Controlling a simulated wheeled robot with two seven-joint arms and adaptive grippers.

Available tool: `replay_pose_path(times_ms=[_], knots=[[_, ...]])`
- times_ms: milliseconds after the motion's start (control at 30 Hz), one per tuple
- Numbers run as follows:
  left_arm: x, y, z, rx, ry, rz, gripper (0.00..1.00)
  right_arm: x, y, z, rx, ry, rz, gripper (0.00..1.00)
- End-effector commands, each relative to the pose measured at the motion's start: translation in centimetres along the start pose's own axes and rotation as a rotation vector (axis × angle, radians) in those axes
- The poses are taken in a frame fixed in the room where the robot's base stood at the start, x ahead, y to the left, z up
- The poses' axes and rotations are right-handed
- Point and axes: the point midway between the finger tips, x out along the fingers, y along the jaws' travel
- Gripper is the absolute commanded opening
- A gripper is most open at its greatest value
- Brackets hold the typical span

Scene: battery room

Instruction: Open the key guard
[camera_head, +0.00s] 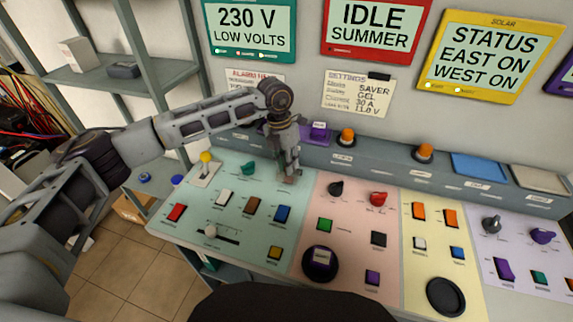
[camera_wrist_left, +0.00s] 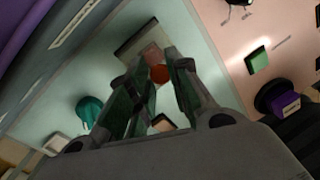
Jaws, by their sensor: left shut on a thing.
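The key guard is a small pinkish, see-through cover (camera_wrist_left: 152,56) on a grey plate (camera_wrist_left: 133,42) at the back of the pale green panel section. A red-orange round part (camera_wrist_left: 160,74) shows beside it, between my fingers. My left gripper (camera_head: 289,177) reaches down to this plate, which also shows in the head view (camera_head: 262,178). In the wrist view the left gripper's fingers (camera_wrist_left: 160,62) are close together on the guard. The fingers hide much of the guard, and I cannot tell how far it is tilted. My right gripper is not in view.
A teal knob (camera_head: 248,168) and a yellow-topped lever (camera_head: 206,158) stand left of the gripper. Rocker switches, including a blue one (camera_head: 282,214), lie in front. A raised ledge with orange beacons (camera_head: 347,136) runs behind. A black knob (camera_head: 337,188) stands to the right.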

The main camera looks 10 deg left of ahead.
Motion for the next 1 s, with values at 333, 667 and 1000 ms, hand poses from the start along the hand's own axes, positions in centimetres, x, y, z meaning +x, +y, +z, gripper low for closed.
replay_pose_path(times_ms=[333, 667, 1000], knots=[[-0.6, 0.2, 1.0, -0.02, 0.114, -0.043, 0.0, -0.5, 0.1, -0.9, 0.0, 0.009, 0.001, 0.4], [-0.8, 0.5, 1.6, -0.032, 0.198, -0.075, 0.0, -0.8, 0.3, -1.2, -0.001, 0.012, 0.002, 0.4], [-0.9, 0.6, 1.9, -0.037, 0.231, -0.089, 0.0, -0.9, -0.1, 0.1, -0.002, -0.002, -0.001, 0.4]])
